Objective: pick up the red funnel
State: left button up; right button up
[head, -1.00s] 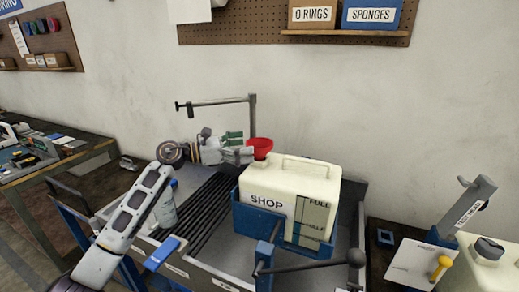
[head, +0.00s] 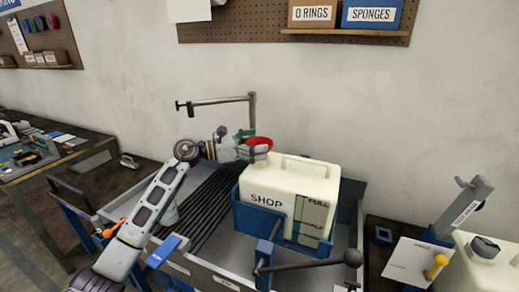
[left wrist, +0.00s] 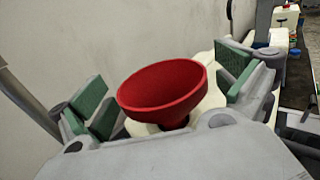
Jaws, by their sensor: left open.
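The red funnel (head: 259,143) sits upright, wide mouth up, at the left end of the top of a cream tank marked SHOP (head: 290,185). My left gripper (head: 252,147) is at the funnel. In the left wrist view the funnel (left wrist: 163,90) lies between the two open green-padded fingers (left wrist: 165,95), with a gap on each side. The funnel's spout is hidden behind the gripper body. My right gripper is not in view.
The tank stands in a blue holder (head: 262,222) inside a grey tray with dark ribs (head: 208,205). A grey post with a side arm (head: 251,112) rises behind the gripper. A workbench (head: 65,165) stands at left.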

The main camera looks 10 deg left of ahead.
pick_arm(q)
jog(key=c, duration=1.1)
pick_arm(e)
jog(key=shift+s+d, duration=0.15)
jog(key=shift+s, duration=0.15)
pick_arm(q)
jog(key=shift+r, duration=0.1)
jog(key=shift+c, duration=0.2)
